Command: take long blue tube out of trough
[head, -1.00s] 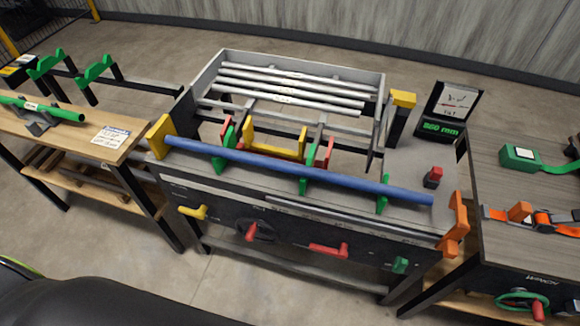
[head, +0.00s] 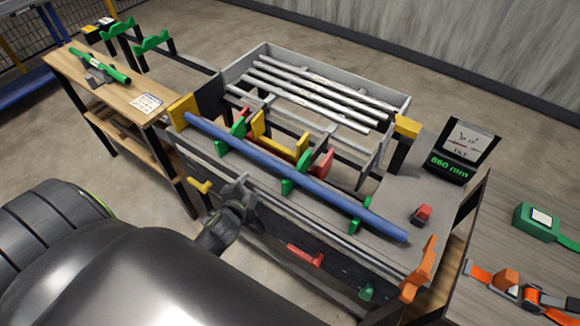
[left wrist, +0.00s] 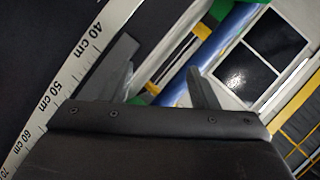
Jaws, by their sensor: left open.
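The long blue tube (head: 290,175) lies in the trough, resting across several green supports (head: 290,187). Its left end is close to the yellow end plate (head: 183,110), and its right end lies free on the grey top. My left gripper (head: 240,187) is in front of the trough's front edge, below and apart from the tube's left half. In the left wrist view the gripper's two fingers (left wrist: 160,80) are spread and empty, with part of the blue tube (left wrist: 205,55) beyond them. My right gripper is not in view.
Several silver tubes (head: 315,95) lie in a rack behind the trough. A display (head: 462,150) reading 860 mm and a red button (head: 421,214) are at the right. Yellow (head: 200,186) and red (head: 305,256) handles stick out of the front panel. A ruler (left wrist: 75,75) shows in the wrist view.

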